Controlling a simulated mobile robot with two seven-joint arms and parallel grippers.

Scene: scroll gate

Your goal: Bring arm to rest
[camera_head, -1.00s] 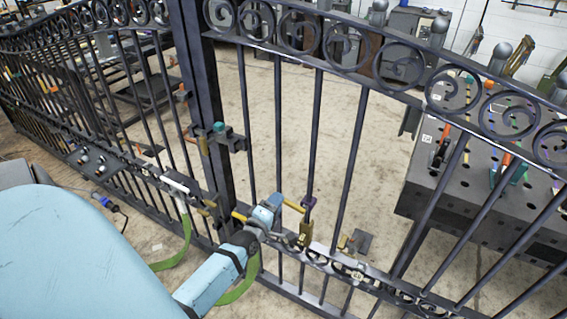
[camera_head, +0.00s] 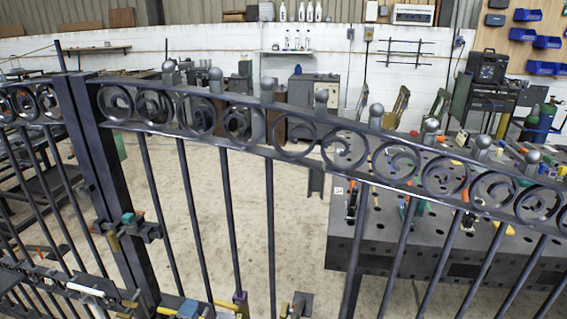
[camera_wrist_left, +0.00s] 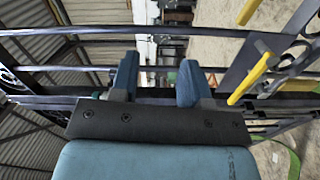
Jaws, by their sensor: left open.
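My left gripper (camera_wrist_left: 158,82) shows in the left wrist view with its two blue fingers spread apart and nothing held between them. Dark gate bars pass behind the fingers. In the head view only a blue bit of it (camera_head: 188,308) shows at the bottom edge, in front of the gate's lower bars; the rest of the arm is out of frame. The dark scroll gate (camera_head: 228,205) spans the head view. A yellow bar (camera_wrist_left: 250,80) is just right of the fingers in the wrist view. My right gripper is not seen.
A dark gate post (camera_head: 105,190) with a teal-topped latch piece (camera_head: 130,220) stands at the left. Behind the gate is bare concrete floor. A perforated steel table (camera_head: 345,245) with tools is at the right. Machines and shelves line the white back wall.

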